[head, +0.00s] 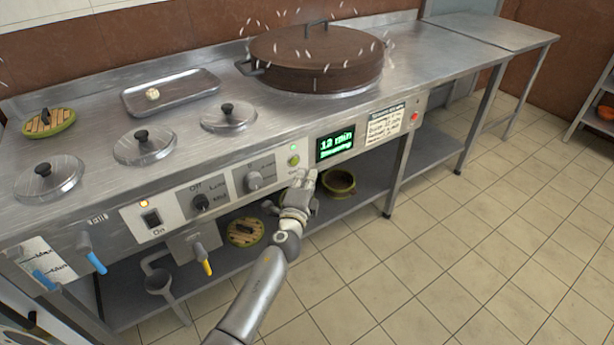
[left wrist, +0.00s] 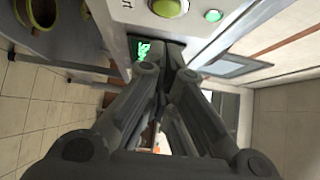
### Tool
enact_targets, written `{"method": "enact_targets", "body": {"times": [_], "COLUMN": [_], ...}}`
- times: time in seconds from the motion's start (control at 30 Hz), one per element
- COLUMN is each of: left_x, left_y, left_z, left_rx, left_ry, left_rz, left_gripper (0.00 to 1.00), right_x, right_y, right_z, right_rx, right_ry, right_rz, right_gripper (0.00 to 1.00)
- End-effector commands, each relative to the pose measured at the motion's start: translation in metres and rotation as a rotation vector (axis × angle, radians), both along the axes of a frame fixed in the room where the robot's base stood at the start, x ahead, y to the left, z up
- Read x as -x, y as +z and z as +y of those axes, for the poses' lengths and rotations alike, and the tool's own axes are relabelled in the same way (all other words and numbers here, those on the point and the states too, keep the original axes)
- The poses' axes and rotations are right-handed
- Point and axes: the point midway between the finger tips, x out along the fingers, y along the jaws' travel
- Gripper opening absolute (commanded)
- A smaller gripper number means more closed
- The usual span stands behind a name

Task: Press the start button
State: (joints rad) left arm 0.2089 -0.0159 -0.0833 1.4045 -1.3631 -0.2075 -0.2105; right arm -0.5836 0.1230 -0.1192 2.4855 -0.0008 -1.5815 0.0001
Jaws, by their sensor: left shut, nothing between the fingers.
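The round green start button (head: 294,160) is on the stove's front panel, left of the display, with a small lit green lamp (head: 293,148) above it. The left wrist view shows the green button (left wrist: 170,7) at the top edge, partly cut off, and the lit lamp (left wrist: 213,15) beside it. My left gripper (head: 304,178) is shut and empty, just below and right of the button in the head view. In the wrist view its fingertips (left wrist: 173,52) overlap the dark display and lie apart from the button in the picture. Whether they touch the panel is unclear. My right gripper is not in view.
The lit display (head: 335,143) shows "12 min" in green. Knobs (head: 201,202) and a rocker switch (head: 152,219) sit left on the panel. A large lidded pot (head: 316,60) stands on the counter with white flecks around it. The tiled floor (head: 450,250) in front is clear.

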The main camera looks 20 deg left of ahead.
Motion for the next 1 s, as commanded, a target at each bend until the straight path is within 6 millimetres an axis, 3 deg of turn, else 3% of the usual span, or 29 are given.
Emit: {"method": "enact_targets", "body": {"times": [0.07,0.2,0.6,1.0], "left_x": [0.011,0.029,0.085,0.094], "left_y": [0.000,-0.001,-0.002,-0.001], "left_z": [-0.002,-0.004,-0.012,-0.014], "left_rx": [0.000,-0.001,0.000,0.000], "left_ry": [0.000,-0.001,-0.004,-0.004], "left_rz": [0.002,0.003,0.003,0.002], "left_gripper": [0.00,0.00,0.00,0.00], "right_x": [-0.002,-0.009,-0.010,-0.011], "right_y": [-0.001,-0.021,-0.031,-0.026], "right_z": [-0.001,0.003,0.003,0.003], "right_rx": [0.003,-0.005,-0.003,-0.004], "right_ry": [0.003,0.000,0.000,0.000], "right_rz": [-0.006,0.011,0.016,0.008], "right_gripper": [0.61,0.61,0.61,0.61]}}
